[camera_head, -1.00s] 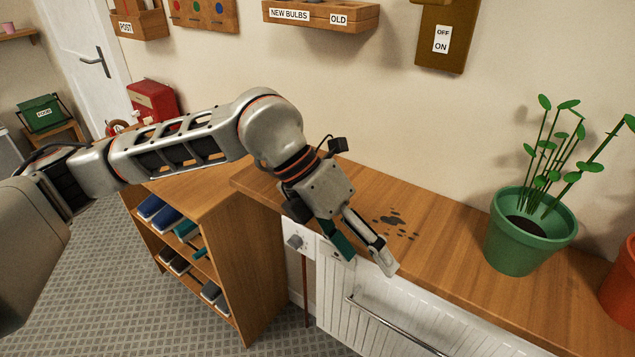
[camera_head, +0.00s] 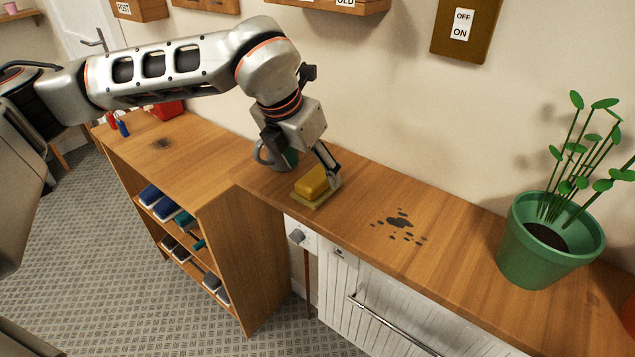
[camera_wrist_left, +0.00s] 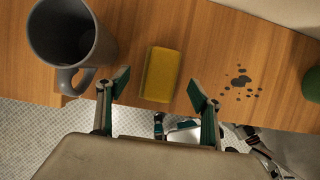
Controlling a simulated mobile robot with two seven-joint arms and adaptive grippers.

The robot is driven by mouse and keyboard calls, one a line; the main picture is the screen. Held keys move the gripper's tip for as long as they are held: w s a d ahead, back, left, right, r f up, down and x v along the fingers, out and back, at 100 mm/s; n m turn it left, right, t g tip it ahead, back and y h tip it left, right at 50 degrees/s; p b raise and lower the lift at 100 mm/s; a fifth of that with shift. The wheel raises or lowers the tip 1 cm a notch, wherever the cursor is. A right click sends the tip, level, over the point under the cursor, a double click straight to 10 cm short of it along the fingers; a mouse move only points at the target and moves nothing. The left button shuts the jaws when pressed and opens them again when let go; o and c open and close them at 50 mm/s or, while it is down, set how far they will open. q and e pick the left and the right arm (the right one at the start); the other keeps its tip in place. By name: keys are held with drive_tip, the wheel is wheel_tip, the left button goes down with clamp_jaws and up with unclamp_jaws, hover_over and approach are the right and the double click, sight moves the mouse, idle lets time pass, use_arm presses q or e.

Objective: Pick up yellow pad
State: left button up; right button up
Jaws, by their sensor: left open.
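The yellow pad (camera_head: 312,184) lies on the wooden counter, just below my left gripper in the head view. In the left wrist view the pad (camera_wrist_left: 160,75) shows whole, between and beyond the two fingertips. My left gripper (camera_wrist_left: 158,90) is open and empty, with a finger to either side of the pad's lower end in the picture. In the head view the left gripper (camera_head: 310,162) hangs over the pad, one finger near its right end. I cannot tell whether the fingers touch it.
A grey mug (camera_wrist_left: 72,35) stands close left of the pad, its handle near the left finger; the head view shows it (camera_head: 266,153) behind the gripper. Dark spots (camera_head: 398,222) mark the counter to the right. A green potted plant (camera_head: 545,245) stands farther right.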

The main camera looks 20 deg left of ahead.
sight(316, 176)
use_arm(q)
drive_tip(key=shift+x, duration=1.9)
drive_tip(key=shift+d, duration=0.15)
drive_tip(key=shift+f, duration=0.2)
drive_tip(key=c, duration=1.2)
